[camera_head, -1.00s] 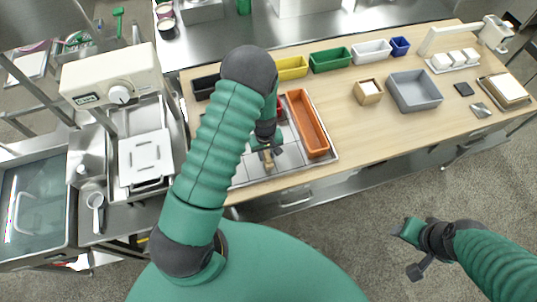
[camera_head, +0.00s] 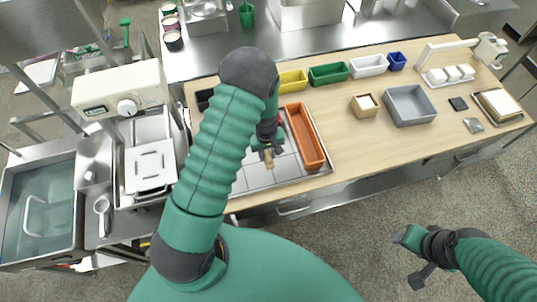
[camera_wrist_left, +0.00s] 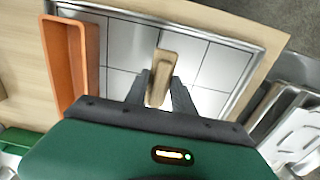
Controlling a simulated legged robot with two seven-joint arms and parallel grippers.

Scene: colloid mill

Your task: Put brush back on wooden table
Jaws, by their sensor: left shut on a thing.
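My left gripper (camera_head: 266,153) is shut on the brush (camera_head: 268,162), seen as a tan wooden block. In the left wrist view the brush (camera_wrist_left: 162,72) sits between the two dark fingers (camera_wrist_left: 160,92), over a metal tray with square panels (camera_wrist_left: 120,83). I cannot tell whether the brush touches the tray. Its bristles are not visible. The wooden table (camera_head: 348,150) carries the tray (camera_head: 240,186) at its left end. My left arm covers part of the tray. My right gripper (camera_head: 411,258) is open and empty, in front of the table over the floor.
An orange bin (camera_head: 305,136) stands on the tray's right side. Yellow (camera_head: 292,81), green (camera_head: 328,74), white (camera_head: 369,65) and blue (camera_head: 397,61) bins line the back edge. A grey bin (camera_head: 411,105) and small wooden box (camera_head: 365,105) stand farther right. Bare wood lies between.

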